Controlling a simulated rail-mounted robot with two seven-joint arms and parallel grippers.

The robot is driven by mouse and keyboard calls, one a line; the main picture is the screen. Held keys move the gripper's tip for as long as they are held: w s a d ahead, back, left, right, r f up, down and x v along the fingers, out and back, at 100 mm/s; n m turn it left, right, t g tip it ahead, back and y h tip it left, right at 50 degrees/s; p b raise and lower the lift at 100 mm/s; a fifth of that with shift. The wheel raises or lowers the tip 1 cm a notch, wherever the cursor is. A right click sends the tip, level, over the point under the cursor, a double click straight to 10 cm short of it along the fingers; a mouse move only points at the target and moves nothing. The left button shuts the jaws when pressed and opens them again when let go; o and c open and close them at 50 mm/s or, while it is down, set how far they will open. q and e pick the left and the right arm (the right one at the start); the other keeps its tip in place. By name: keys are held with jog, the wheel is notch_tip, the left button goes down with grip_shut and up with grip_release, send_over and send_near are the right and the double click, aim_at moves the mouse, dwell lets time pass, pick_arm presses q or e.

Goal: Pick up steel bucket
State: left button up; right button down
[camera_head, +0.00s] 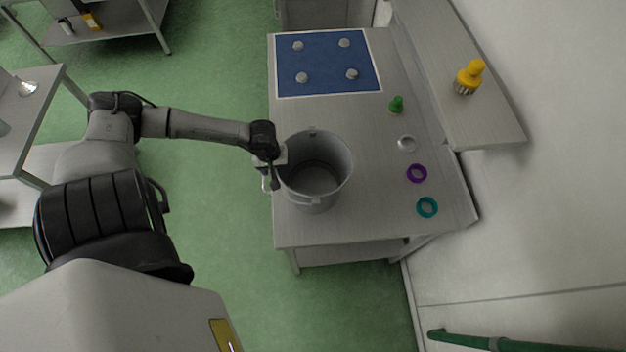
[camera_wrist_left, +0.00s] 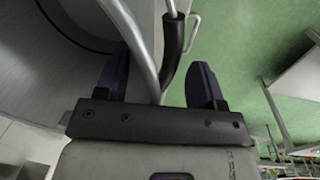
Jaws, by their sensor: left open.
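The steel bucket (camera_head: 335,150) stands upright on the grey table (camera_head: 345,230), near its left edge; it looks empty inside. My left gripper (camera_head: 268,182) is at the bucket's left side. In the left wrist view the gripper (camera_wrist_left: 160,85) is open. The bucket (camera_wrist_left: 60,60) fills the left of that view, and its metal handle with a dark grip (camera_wrist_left: 174,45) runs between the two fingers. The fingers do not appear closed on it. My right gripper is not in view.
A blue mat (camera_head: 325,65) with several pale round pieces lies at the table's far end. A green piece (camera_head: 396,104), a pale ring (camera_head: 407,143), a purple ring (camera_head: 417,173) and a teal ring (camera_head: 427,207) lie right of the bucket. A yellow object (camera_head: 470,76) stands on the shelf.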

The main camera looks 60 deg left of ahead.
pick_arm(q)
jog(key=shift+f, duration=0.4)
jog(key=shift+c, duration=0.2)
grip_shut()
jog(key=shift+w+r, duration=0.1)
dwell(0.3)
